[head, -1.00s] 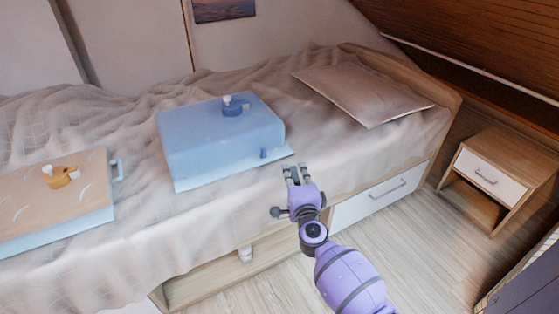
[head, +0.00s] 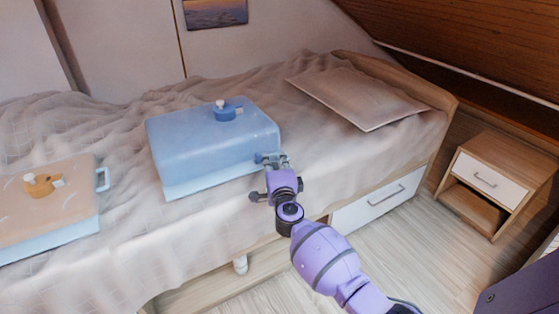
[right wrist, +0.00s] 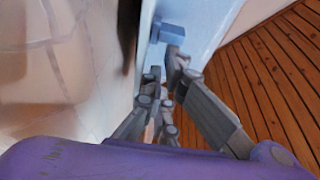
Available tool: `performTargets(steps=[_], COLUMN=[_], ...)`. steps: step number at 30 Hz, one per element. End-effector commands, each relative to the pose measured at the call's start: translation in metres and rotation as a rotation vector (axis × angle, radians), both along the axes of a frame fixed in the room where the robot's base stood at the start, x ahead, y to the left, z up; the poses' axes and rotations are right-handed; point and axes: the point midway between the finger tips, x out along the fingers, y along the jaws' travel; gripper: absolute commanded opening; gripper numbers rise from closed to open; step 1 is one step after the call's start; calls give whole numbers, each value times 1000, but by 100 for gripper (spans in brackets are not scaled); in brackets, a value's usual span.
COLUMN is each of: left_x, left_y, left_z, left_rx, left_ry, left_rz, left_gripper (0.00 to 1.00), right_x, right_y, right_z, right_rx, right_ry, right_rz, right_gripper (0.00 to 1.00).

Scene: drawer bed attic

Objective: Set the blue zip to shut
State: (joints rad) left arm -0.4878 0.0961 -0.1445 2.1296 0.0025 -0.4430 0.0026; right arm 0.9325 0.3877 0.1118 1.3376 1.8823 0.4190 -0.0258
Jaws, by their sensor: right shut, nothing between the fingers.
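The blue case (head: 212,143) lies on the bed, with a darker blue knob and a white piece on its top (head: 226,111). The blue zip (head: 258,157) is a small blue tab low at the case's right front corner. In the right wrist view the blue zip (right wrist: 172,33) shows as a block on the case's pale blue side (right wrist: 205,25), just beyond my fingertips. My right gripper (head: 273,160) is shut and empty, close beside the zip. I cannot tell whether it touches. It also shows in the right wrist view (right wrist: 163,78). My left gripper is out of view.
An orange case (head: 45,205) with an orange knob and pale blue handle lies on the bed to the left. A pillow (head: 355,95) lies at the right end. A drawer (head: 380,198) sits under the bed and a nightstand (head: 497,185) stands at the right.

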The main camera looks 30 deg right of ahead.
Motion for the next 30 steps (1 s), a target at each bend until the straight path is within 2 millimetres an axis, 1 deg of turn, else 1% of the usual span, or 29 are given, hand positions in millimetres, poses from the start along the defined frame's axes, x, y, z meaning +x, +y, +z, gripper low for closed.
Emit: performTargets(steps=[10,14,17,20,25,30], left_x=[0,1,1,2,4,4], left_y=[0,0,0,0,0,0], left_z=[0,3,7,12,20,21], left_rx=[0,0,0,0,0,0], left_ry=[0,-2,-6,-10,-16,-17], left_rz=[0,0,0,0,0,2], left_gripper=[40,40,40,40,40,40], right_x=[0,0,1,1,2,2], right_y=[2,11,27,51,102,154], right_z=[0,1,2,3,3,1], right_rx=[0,2,4,4,6,5], right_ry=[0,-1,0,0,0,0], right_rz=[1,2,4,3,4,4], right_gripper=[0,0,0,0,0,0])
